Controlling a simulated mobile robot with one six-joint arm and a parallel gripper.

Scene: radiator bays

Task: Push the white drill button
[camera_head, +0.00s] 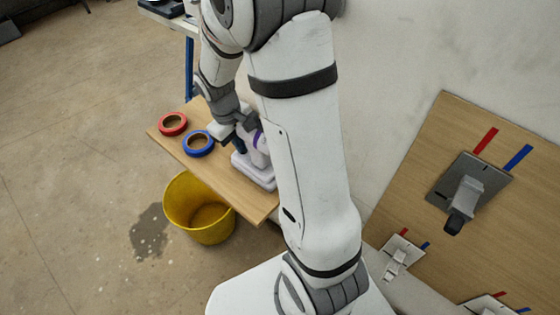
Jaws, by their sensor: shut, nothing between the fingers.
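A white and purple drill (255,155) stands on its pale base at the near part of the wooden table, partly hidden behind my arm. Its button is too small or too covered to make out. My gripper (239,145) is at the left side of the drill's upper part, pointing down at it. The fingers are shut with nothing between them. I cannot tell whether they touch the drill.
A red tape roll (173,124) and a blue tape roll (198,143) lie on the wooden table (205,175), left of the drill. A yellow bucket (200,215) stands on the floor below. A wooden panel (400,205) with grey fixtures (468,186) is at right.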

